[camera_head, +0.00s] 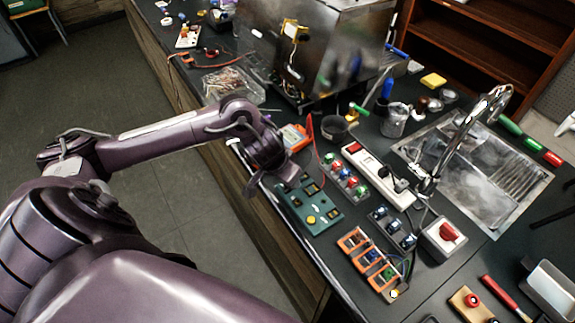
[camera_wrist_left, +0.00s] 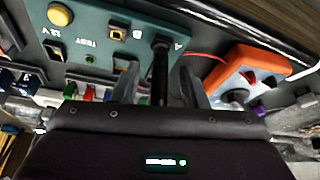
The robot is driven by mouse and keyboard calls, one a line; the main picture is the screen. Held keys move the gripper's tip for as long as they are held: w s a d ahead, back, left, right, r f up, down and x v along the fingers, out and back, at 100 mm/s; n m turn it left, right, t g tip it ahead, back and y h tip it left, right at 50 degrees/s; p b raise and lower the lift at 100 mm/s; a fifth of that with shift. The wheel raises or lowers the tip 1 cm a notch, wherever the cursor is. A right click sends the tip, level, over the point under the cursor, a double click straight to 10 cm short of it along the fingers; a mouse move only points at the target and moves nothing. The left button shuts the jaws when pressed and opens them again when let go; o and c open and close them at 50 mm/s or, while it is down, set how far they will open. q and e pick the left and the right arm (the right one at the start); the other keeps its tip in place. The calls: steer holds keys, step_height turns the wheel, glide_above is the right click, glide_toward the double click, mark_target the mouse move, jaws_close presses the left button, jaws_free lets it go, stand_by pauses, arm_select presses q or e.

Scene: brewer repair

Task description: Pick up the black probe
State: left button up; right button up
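The black probe (camera_wrist_left: 160,72) shows in the left wrist view as a thin dark rod. Its tip end meets the green test board (camera_wrist_left: 95,22) close to the letter A. The board also shows in the head view (camera_head: 322,222), on the counter's near edge. My left gripper (camera_wrist_left: 160,88) is open, with a grey finger on each side of the probe and a visible gap to both. In the head view my left wrist hangs over the board's far left corner and hides the probe. My right gripper is in neither view.
An orange meter (camera_wrist_left: 238,76) lies beside the board, with a red lead. It is partly hidden behind my wrist in the head view (camera_head: 295,137). Colored knobs (camera_head: 345,176), a white power strip (camera_head: 377,174) and orange terminal blocks (camera_head: 370,259) crowd the counter. A metal brewer (camera_head: 335,50) stands behind.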

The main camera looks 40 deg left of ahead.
arm_select(q)
steer(key=shift+s+r, duration=0.1)
steer(key=shift+s, duration=0.05)
steer(key=shift+c, duration=1.1)
jaws_close()
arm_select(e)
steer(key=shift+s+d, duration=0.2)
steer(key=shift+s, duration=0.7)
